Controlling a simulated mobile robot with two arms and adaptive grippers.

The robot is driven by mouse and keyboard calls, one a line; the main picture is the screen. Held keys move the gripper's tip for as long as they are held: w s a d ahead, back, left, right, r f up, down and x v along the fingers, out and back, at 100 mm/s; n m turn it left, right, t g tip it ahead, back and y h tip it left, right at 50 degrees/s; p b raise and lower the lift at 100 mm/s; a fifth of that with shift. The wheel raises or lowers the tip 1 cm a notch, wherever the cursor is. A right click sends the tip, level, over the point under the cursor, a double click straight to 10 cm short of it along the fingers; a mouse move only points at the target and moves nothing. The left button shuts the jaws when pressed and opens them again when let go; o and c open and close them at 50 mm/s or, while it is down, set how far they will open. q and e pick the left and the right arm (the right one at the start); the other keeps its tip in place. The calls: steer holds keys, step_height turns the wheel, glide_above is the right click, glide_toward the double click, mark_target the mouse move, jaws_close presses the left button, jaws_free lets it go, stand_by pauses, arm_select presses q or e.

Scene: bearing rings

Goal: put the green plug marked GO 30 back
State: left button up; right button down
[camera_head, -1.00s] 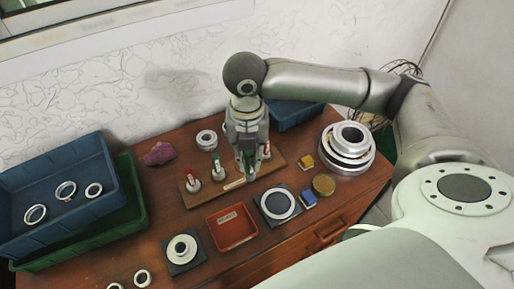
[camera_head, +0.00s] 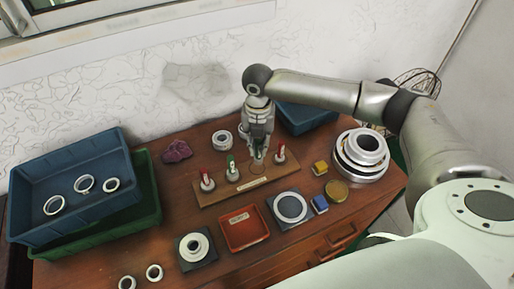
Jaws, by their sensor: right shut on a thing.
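My right gripper (camera_head: 258,153) is above the right half of a wooden plug board (camera_head: 215,197), between two standing plugs. It is shut on a green plug (camera_head: 259,154), mostly hidden by the fingers; its marking is not readable. I cannot tell whether its lower end touches the board. Another green plug (camera_head: 231,163) stands upright to its left. A red plug (camera_head: 205,177) stands at the board's left end, and a second red plug (camera_head: 281,150) stands just right of the gripper. My left gripper is not in view.
A red tray (camera_head: 243,249) and dark mats with rings (camera_head: 290,207) lie in front. Stacked silver rings (camera_head: 362,153) stand right. Blue (camera_head: 30,184) and green (camera_head: 155,213) crates are left; another blue crate (camera_head: 305,118) stands behind. A purple lump (camera_head: 177,151) lies behind the board.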

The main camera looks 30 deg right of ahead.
mark_target(257, 149)
steer(key=f, duration=0.2)
steer(key=w+f, duration=0.1)
steer(key=f, duration=0.1)
steer(key=shift+w+d+f+p, duration=0.1)
steer(key=shift+w+p, duration=0.1)
steer(key=shift+p, duration=0.15)
steer(key=shift+w+f, duration=0.1)
steer(key=shift+f, duration=0.2)
steer(key=shift+f, duration=0.15)
steer(key=c, duration=1.4)
jaws_free()
step_height(257, 149, up, 12)
steer(key=shift+r+b, duration=0.15)
steer(key=shift+b, duration=0.8)
